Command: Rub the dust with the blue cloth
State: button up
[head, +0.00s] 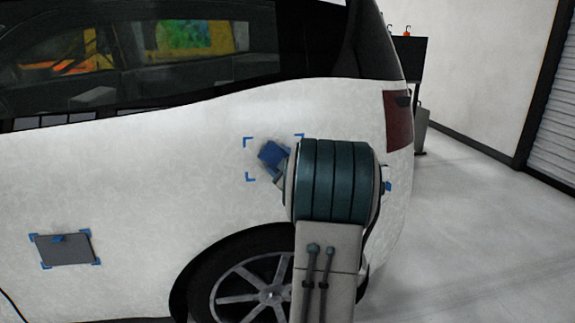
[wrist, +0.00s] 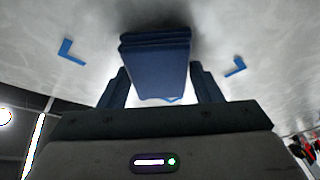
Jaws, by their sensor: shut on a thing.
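The blue cloth (wrist: 155,60) is a folded block held between the two fingers of my gripper (wrist: 161,82) in the wrist view. In the head view the cloth (head: 271,153) shows against the white car side, above the rear wheel, with my arm covering part of that spot. A dark smudge of dust (wrist: 182,14) lies on the white panel just beyond the cloth in the wrist view. The cloth looks touching or very close to the panel; I cannot tell which. Blue corner marks (head: 249,174) frame this area, and its right side is partly hidden by my arm.
A grey patch (head: 65,250) with blue corners is on the car's lower left side. The rear wheel (head: 240,285) is below the marked area. A dark cabinet or stand (head: 408,60) is by the back wall. The floor (head: 470,240) at right is clear.

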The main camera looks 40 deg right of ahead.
aim_at(264, 161)
jog(key=shift+w+a+b, duration=0.55)
jog(key=shift+a, duration=0.35)
jog(key=shift+w+a+b, duration=0.55)
jog(key=shift+a, duration=0.35)
jog(key=shift+w+r+p, duration=0.2)
jog(key=shift+r+p, duration=0.45)
jog(key=shift+r, duration=0.25)
jog(key=s+d+p, duration=0.2)
jog(key=s+d, duration=0.4)
jog(key=d, duration=0.4)
jog(key=shift+d+p, duration=0.3)
jog(key=shift+d, duration=0.05)
jog(key=shift+s+a+f, duration=0.1)
jog(key=shift+s, duration=0.05)
jog(key=shift+s+a+r+b, duration=0.1)
jog(key=shift+s+a+r, duration=0.1)
jog(key=shift+s+a, duration=0.45)
jog(key=shift+s+a+r+b, duration=0.15)
jog(key=shift+s+a+r, duration=0.15)
jog(key=shift+s, duration=0.7)
jog(key=shift+s+a+r+b, duration=0.15)
jog(key=shift+s+a, duration=0.3)
jog(key=shift+s, duration=0.35)
jog(key=shift+s+a+r, duration=0.2)
jog(key=shift+s+a, duration=0.2)
jog(key=shift+s, duration=0.25)
jog(key=shift+s+a+r, duration=0.15)
jog(key=shift+s+a, duration=0.2)
jog(key=shift+s, duration=0.3)
